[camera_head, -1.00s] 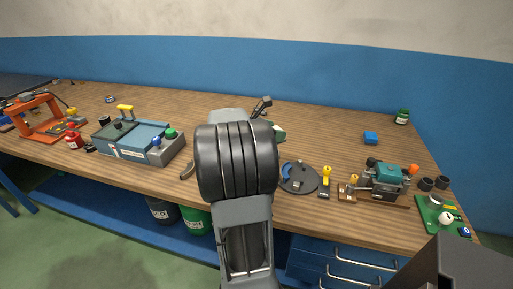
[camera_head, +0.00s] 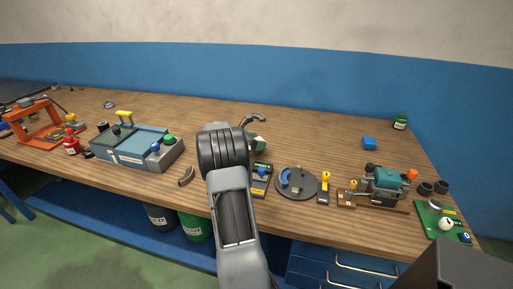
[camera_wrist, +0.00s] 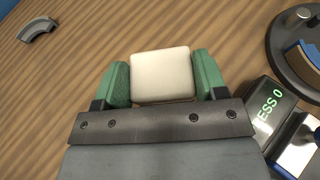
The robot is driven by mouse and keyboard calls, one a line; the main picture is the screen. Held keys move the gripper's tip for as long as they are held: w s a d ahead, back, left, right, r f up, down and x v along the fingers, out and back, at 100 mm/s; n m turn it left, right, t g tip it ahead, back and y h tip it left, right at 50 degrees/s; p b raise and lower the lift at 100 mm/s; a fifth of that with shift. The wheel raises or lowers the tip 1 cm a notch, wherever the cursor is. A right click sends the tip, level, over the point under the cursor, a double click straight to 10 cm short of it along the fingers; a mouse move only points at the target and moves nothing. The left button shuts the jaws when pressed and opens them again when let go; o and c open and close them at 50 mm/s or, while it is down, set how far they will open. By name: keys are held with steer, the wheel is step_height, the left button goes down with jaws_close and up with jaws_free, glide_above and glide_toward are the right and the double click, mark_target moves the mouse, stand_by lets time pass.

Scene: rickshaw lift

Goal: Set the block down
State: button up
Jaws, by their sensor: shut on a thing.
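In the wrist view a cream-white block (camera_wrist: 160,73) with rounded edges sits between the two green fingers of my gripper (camera_wrist: 161,80). The fingers are shut on its left and right sides, and wood tabletop shows beyond it. I cannot tell how high the block is above the table. In the head view my arm covers most of the gripper; only a small green and pale part of its end (camera_head: 259,144) shows, over the middle of the wooden workbench (camera_head: 320,137). The block is not clearly visible there.
A display device (camera_head: 261,178) and a round dark dial plate (camera_head: 296,183) are close right of my arm. A blue-grey box (camera_head: 135,146) and curved grey piece (camera_head: 186,176) are left. A teal machine (camera_head: 388,183) stands right.

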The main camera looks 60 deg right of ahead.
steer(key=shift+f, duration=1.4)
